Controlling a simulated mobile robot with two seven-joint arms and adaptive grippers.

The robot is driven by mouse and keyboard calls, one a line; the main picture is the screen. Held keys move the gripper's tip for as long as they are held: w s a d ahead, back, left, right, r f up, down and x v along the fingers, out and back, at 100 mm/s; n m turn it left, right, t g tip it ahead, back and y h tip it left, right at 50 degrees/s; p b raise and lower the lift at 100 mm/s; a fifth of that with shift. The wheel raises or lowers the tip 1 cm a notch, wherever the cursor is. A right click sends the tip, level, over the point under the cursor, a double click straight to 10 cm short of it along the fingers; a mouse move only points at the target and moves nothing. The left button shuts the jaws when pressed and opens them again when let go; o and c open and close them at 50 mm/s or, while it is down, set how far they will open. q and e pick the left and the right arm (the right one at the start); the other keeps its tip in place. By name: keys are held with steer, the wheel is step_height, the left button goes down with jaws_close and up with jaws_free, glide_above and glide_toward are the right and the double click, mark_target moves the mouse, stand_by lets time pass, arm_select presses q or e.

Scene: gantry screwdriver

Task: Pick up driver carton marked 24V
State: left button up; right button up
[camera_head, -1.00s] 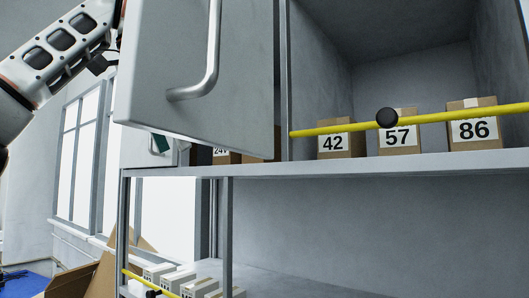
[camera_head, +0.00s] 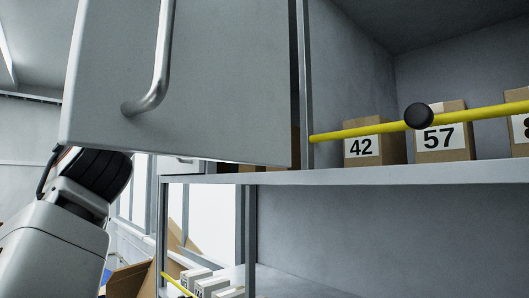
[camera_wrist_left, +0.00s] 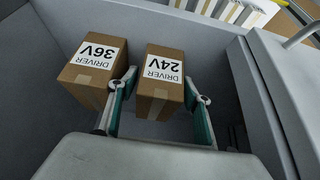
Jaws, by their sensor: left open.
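The driver carton marked 24V (camera_wrist_left: 162,89) is a brown box with a white label, upside down in the left wrist view. It stands in a grey compartment. My left gripper (camera_wrist_left: 160,82) is open, with one green-padded finger on each side of this carton. I cannot tell whether either finger touches it. In the head view the cabinet door hides my left gripper and most of what stands behind it. My right gripper is not in view.
A carton marked 36V (camera_wrist_left: 94,70) stands close on the left of the 24V carton. Grey compartment walls are near. The open cabinet door (camera_head: 215,80) hangs in front. A yellow bar (camera_head: 375,128) crosses before cartons 42 (camera_head: 362,147) and 57 (camera_head: 437,138).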

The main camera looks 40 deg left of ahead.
arm_select(q)
steer(key=shift+w, duration=0.4)
steer(key=w+p, duration=0.1)
steer(key=w, duration=0.2)
steer(key=shift+w+d+p, duration=0.2)
steer(key=shift+w+p, duration=0.15)
steer(key=shift+w, duration=0.05)
steer(key=shift+x, duration=0.85)
steer(key=shift+w+f, duration=0.1)
steer(key=shift+f, duration=0.2)
steer(key=shift+a+f, duration=0.15)
steer(key=shift+f, duration=0.1)
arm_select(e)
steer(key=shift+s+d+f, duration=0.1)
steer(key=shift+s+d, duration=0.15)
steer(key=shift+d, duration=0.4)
arm_select(q)
steer(key=c, duration=1.1)
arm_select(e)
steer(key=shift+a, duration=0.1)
